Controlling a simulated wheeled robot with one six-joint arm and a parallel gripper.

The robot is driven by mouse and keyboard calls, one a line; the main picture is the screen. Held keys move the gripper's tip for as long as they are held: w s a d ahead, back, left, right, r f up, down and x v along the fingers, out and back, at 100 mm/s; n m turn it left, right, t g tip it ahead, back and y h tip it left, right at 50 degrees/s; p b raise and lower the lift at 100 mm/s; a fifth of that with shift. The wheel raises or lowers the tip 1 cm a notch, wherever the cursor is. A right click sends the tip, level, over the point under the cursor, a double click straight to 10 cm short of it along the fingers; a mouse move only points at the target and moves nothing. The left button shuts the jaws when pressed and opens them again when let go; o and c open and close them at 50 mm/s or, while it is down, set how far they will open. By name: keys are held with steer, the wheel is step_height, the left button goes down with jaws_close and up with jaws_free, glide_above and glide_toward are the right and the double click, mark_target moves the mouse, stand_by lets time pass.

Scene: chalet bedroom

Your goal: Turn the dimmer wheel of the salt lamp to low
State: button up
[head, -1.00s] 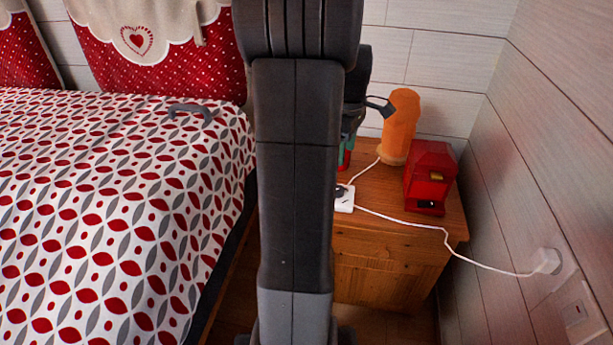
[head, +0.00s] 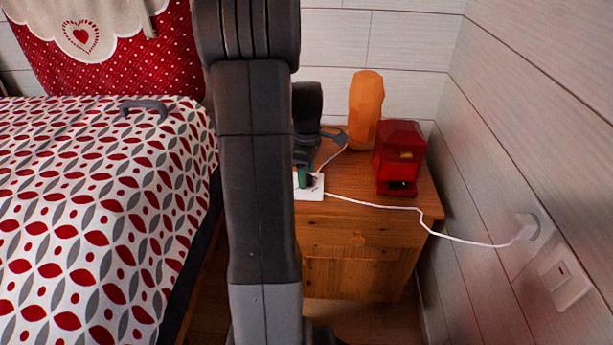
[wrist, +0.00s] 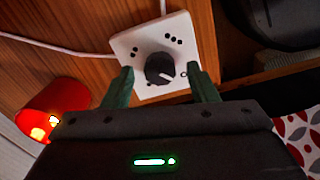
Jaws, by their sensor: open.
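The salt lamp (head: 365,108) is an orange, rounded column at the back of the wooden nightstand. A white cord runs from it to a white dimmer box (head: 312,190) at the nightstand's front left. In the wrist view the dimmer box (wrist: 148,40) carries a black dimmer wheel (wrist: 159,68) with a white pointer line and groups of dots on the plate. My gripper (wrist: 160,82) is open, with its green fingertips on either side of the wheel. I cannot tell if they touch it. In the head view my arm hides part of the box and the wheel.
A red box-like object (head: 400,158) stands on the nightstand (head: 350,235), right of the dimmer box. A white cord leads to a wall plug (head: 527,227). A bed (head: 90,220) with a patterned cover is at left. A wall closes the right side.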

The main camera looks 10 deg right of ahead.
steer(key=shift+f, duration=0.15)
steer(key=shift+c, duration=0.2)
steer(key=c, duration=0.9)
steer(key=shift+c, duration=0.2)
steer(key=shift+m+p, duration=0.3)
steer(key=shift+p, duration=0.05)
steer(key=m+p, duration=0.2)
steer(key=shift+r+m+p, duration=0.2)
steer(key=shift+m+p, duration=0.1)
steer(key=m+p, duration=0.3)
steer(key=m, duration=0.2)
steer(key=m+p, duration=0.2)
steer(key=m, duration=0.3)
steer(key=shift+f, duration=0.1)
steer(key=m+p, duration=0.1)
steer(key=m, duration=0.3)
steer(key=shift+f+m, duration=0.1)
steer(key=shift+m, duration=0.2)
